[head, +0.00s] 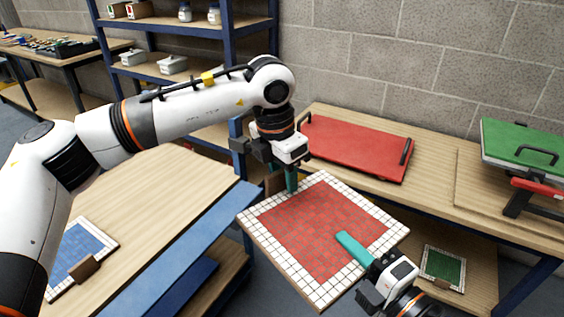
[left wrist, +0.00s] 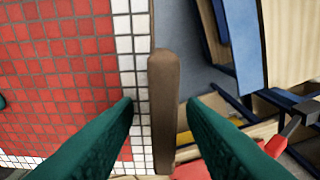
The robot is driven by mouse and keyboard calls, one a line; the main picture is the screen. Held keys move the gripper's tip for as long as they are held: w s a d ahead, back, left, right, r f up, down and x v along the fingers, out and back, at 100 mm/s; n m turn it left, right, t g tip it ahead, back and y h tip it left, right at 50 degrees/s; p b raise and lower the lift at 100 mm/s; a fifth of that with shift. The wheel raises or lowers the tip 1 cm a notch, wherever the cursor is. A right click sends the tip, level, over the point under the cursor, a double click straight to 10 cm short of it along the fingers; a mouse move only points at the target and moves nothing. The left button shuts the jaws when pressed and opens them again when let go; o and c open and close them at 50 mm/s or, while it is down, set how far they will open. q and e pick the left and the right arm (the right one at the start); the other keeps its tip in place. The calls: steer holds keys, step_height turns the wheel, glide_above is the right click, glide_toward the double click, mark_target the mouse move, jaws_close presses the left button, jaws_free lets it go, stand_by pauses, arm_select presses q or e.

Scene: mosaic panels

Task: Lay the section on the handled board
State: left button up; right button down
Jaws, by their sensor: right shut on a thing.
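The section is a red mosaic panel with a white tile border (head: 320,225), held in the air in front of the back bench. It also fills the left of the left wrist view (left wrist: 70,60). A brown grip block (left wrist: 163,105) sits along its edge. My left gripper (left wrist: 160,102) is open, one finger on each side of that block, with gaps showing; in the head view it is at the section's back left edge (head: 291,180). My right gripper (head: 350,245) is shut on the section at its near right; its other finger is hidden. The red handled board (head: 355,145) lies on the back bench, its top empty, black handles at both ends.
A green board with a handle (head: 525,145) stands raised at the right of the bench, near a red clamp-like part (head: 537,187). A green mosaic (head: 443,267) lies on a lower shelf. A blue mosaic (head: 80,252) lies on the left table (head: 150,210). Blue shelving stands behind.

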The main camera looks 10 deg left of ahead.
steer(key=shift+r, duration=0.15)
arm_select(q)
steer(key=shift+d, duration=0.1)
jaws_close()
arm_select(e)
steer(key=c, duration=1.4)
jaws_free()
